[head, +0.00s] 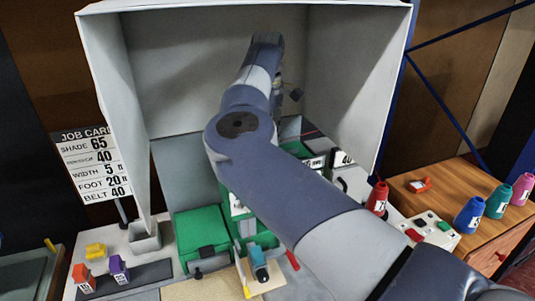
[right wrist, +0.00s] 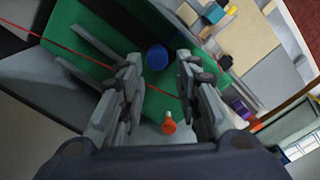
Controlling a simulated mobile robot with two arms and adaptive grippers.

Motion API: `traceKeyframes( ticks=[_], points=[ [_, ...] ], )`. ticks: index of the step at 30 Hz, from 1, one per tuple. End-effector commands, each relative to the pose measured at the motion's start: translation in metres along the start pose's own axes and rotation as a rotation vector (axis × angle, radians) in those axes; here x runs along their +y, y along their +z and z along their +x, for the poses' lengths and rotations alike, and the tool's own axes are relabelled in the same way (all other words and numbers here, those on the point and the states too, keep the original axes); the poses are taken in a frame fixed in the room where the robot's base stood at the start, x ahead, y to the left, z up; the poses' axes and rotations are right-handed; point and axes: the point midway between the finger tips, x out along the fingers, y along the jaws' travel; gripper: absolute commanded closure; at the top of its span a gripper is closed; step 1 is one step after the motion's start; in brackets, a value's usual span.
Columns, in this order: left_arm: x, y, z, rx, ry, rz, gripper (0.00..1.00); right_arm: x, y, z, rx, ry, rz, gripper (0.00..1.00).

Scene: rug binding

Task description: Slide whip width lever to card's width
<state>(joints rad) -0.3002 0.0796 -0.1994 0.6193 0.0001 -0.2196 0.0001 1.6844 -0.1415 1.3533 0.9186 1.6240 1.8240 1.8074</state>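The job card (head: 88,165) stands at the left in the head view and shows SHADE 65, a partly unclear second line with 40, WIDTH 5, FOOT 20 and BELT 40. The green binding machine (head: 203,235) sits below the grey hood. My right arm reaches across it and hides much of it. My right gripper (right wrist: 159,68) is open in the right wrist view, with nothing held. A blue knob (right wrist: 157,57) and an orange-tipped part (right wrist: 169,124) show between its fingers against green. I cannot tell which part is the whip width lever. My left gripper is not in view.
The grey hood (head: 110,75) walls the work area at both sides and the back. Orange and purple spools (head: 119,269) stand front left near a yellow part (head: 95,250). A red spool (head: 377,198) and a white button box (head: 429,230) stand at right.

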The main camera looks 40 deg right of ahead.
Motion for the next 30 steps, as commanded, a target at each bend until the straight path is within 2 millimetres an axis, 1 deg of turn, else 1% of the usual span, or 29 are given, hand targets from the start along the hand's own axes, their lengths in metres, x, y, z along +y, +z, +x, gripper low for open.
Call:
traceKeyframes(
  ticks=[1, 4, 7, 10, 15, 30],
  points=[
    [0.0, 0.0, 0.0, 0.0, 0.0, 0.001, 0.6, 0.001, -0.001, -0.012, 0.003, 0.001, -0.002, 0.69],
    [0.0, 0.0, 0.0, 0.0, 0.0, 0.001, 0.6, 0.0, 0.0, -0.031, 0.002, 0.0, 0.0, 0.69],
    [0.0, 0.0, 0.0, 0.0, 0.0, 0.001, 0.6, 0.0, -0.001, -0.045, 0.002, 0.0, -0.002, 0.69],
    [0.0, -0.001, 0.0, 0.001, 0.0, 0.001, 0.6, 0.0, -0.001, -0.053, 0.001, -0.002, 0.0, 0.69],
    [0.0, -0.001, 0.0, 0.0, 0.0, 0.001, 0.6, -0.001, -0.001, -0.058, 0.0, -0.002, -0.001, 0.69],
    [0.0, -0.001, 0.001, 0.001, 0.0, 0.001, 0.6, -0.001, -0.001, -0.056, 0.002, -0.002, -0.003, 0.69]
  ],
)
